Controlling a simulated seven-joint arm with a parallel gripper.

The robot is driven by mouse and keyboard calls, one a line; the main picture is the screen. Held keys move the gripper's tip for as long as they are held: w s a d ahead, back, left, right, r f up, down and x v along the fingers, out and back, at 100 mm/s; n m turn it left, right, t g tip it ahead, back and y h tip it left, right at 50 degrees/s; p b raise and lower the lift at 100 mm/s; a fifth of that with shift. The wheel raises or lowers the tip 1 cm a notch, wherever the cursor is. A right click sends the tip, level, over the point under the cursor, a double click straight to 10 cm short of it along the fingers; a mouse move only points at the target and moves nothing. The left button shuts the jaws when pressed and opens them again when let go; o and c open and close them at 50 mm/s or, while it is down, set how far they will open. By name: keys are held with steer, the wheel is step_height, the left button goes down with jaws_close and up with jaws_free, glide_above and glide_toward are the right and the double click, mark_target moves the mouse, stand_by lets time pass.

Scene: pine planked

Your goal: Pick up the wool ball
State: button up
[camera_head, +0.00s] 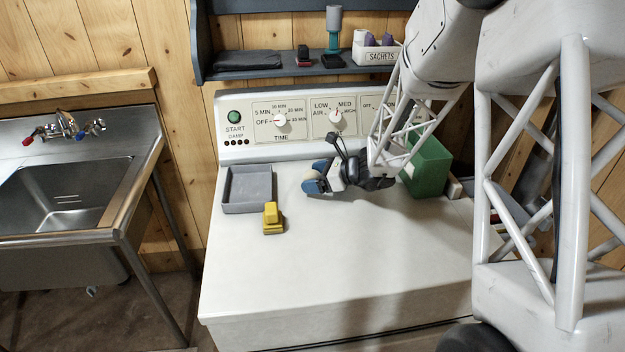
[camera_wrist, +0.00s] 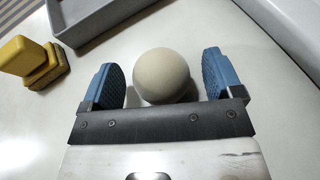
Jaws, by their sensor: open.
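The wool ball (camera_wrist: 162,75) is a plain cream ball on the white top of the dryer. In the wrist view it sits between the two blue finger pads of my gripper (camera_wrist: 165,82), with a gap on each side. In the head view my gripper (camera_head: 316,183) is low over the dryer top, right of the grey tray. There the ball (camera_head: 312,174) is mostly hidden behind the fingers. My gripper is open and holds nothing.
A grey tray (camera_head: 225,206) and a yellow brush-like block (camera_head: 272,219) lie to the left. A green bin (camera_head: 428,168) stands to the right, behind my arm. The control panel (camera_head: 300,122) rises at the back. The dryer's front top (camera_head: 330,270) is clear.

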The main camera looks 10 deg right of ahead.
steer(key=shift+w+a+f, duration=0.15)
steer(key=shift+a, duration=0.1)
stand_by(0.4)
steer(key=c, duration=1)
